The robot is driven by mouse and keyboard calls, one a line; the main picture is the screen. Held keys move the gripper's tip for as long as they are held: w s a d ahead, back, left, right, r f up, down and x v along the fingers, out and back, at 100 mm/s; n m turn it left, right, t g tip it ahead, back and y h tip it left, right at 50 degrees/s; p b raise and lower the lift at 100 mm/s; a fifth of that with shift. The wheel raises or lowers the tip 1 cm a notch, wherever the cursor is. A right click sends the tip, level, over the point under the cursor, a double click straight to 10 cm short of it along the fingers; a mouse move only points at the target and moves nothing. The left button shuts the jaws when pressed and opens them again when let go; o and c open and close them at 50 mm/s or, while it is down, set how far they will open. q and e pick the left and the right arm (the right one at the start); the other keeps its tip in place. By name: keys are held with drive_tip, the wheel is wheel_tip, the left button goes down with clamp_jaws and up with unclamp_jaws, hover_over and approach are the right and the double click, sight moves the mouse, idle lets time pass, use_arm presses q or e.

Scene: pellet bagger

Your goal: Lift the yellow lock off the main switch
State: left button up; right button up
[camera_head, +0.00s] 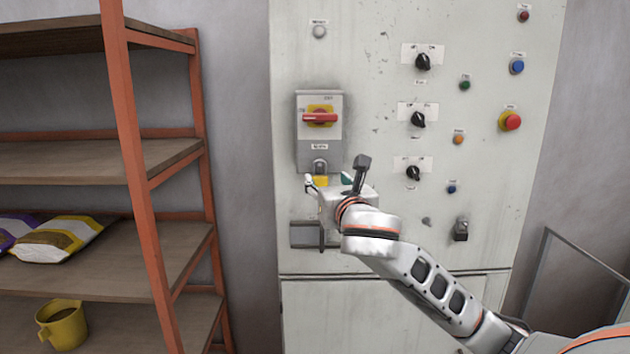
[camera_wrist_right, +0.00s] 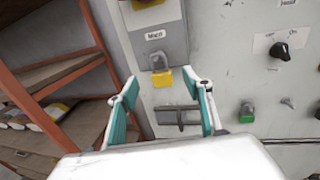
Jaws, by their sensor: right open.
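The main switch (camera_head: 320,119) is a grey box with a red handle on a yellow plate, on the upper left of the cabinet front. The yellow lock (camera_head: 320,181) hangs by its grey shackle from the bottom of that box, its body partly hidden by my right gripper. In the right wrist view the yellow lock (camera_wrist_right: 162,78) shows whole, ahead of the gap between the fingers. My right gripper (camera_head: 328,181) is open and empty just in front of and below the lock; its teal-lined fingers (camera_wrist_right: 160,95) stand either side, apart from it. My left gripper is not in view.
A metal handle (camera_head: 305,235) sits on the cabinet below the lock. Black knobs (camera_head: 418,119) and coloured buttons (camera_head: 510,121) fill the right side. A shelf rack with an orange frame (camera_head: 128,120) stands left, holding bags (camera_head: 55,238) and a yellow jug (camera_head: 62,325).

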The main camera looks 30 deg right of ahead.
drive_tip(key=x, duration=0.6)
drive_tip(key=shift+w+f, duration=0.15)
drive_tip(key=c, duration=1.2)
